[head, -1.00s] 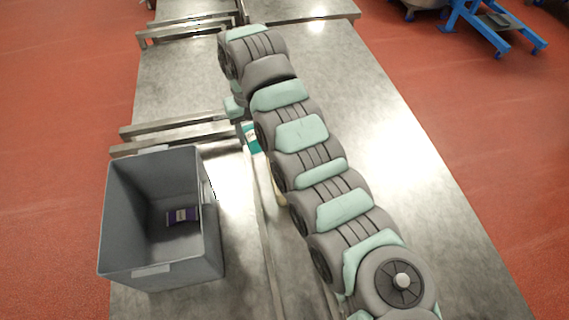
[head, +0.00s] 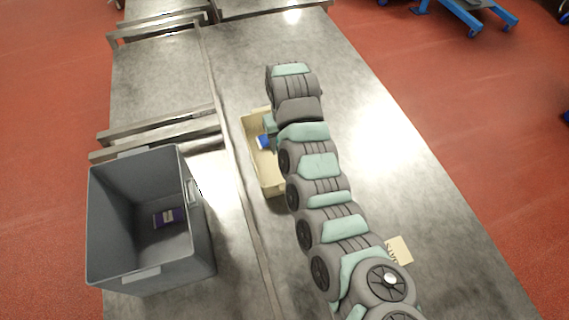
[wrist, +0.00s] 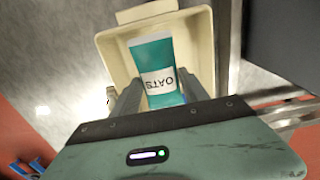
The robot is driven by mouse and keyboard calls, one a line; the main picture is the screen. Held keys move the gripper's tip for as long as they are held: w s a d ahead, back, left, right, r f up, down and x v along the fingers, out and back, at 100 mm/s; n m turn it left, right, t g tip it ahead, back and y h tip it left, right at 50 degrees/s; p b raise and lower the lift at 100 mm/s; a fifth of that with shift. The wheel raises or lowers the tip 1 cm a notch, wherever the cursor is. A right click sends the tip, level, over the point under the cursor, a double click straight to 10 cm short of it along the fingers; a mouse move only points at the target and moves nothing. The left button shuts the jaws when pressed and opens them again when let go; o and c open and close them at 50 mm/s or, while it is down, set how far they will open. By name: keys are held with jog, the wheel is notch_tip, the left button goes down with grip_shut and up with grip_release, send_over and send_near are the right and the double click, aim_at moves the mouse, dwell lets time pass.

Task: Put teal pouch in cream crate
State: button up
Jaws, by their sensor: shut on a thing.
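The teal pouch (wrist: 152,54) has a white label with dark lettering. In the wrist view my gripper (wrist: 160,88) is shut on it, one finger on each side. The pouch shows over the inside of the cream crate (wrist: 202,50); whether it touches the crate floor I cannot tell. In the head view the cream crate (head: 272,183) stands on the metal table, partly hidden by my arm. My gripper (head: 268,132) is at the crate there, with its fingers mostly hidden. A small blue patch shows beside it.
A metal rail (head: 236,190) runs between bin and crate. A cream card with lettering (head: 400,250) lies right of my arm. The table's right side is mostly clear.

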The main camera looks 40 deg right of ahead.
notch_tip(320, 180, down, 12)
jog(key=shift+r, duration=0.25)
dwell(0.3)
jog(key=shift+f, duration=0.2)
jog(key=o, duration=1.5)
jog(key=shift+c, duration=0.2)
jog(key=shift+r, duration=0.1)
notch_tip(320, 180, up, 12)
jog(key=shift+r, duration=0.1)
